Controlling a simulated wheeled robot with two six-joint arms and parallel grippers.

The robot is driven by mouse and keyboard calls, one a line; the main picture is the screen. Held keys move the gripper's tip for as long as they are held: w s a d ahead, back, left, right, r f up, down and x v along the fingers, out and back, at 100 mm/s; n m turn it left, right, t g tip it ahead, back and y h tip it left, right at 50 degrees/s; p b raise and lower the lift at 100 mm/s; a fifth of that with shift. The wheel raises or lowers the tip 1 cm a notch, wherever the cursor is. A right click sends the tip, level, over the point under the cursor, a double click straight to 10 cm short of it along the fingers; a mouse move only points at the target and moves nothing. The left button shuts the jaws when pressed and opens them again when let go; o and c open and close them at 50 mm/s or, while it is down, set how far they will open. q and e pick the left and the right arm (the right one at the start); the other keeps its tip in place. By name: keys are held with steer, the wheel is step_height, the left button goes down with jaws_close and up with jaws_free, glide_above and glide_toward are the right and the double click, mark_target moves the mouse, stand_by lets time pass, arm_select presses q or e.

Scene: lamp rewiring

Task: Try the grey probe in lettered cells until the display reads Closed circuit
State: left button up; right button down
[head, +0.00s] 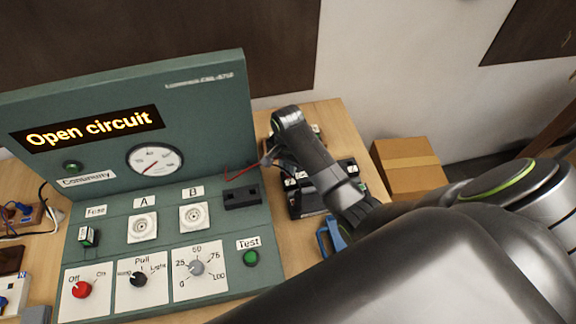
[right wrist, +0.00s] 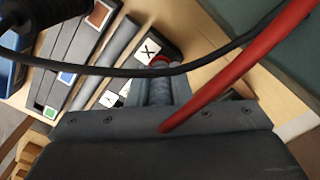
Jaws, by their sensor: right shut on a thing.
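The display (head: 87,128) on the green test panel reads "Open circuit". My right arm reaches in from the right over a dark block of cells (head: 308,204) beside the panel. In the right wrist view, my right gripper (right wrist: 158,84) is shut on the grey probe (right wrist: 159,92), seen as a ribbed grey shaft between the fingers. A white label with X (right wrist: 149,50) lies close by the probe, with another white label (right wrist: 108,99) beside it. The probe's tip and whether it sits in a cell cannot be made out. My left gripper is not in view.
Red (right wrist: 240,65) and black (right wrist: 90,70) leads cross the right wrist view. The panel carries sockets A (head: 143,228) and B (head: 194,216), knobs and a green Test button (head: 251,258). A cardboard box (head: 408,168) stands beyond the table's right edge.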

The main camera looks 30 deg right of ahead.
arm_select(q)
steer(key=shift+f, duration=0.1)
arm_select(e)
steer(key=shift+f, duration=0.5)
stand_by(0.5)
steer(key=c, duration=1.2)
jaws_free()
steer(key=shift+c, duration=0.2)
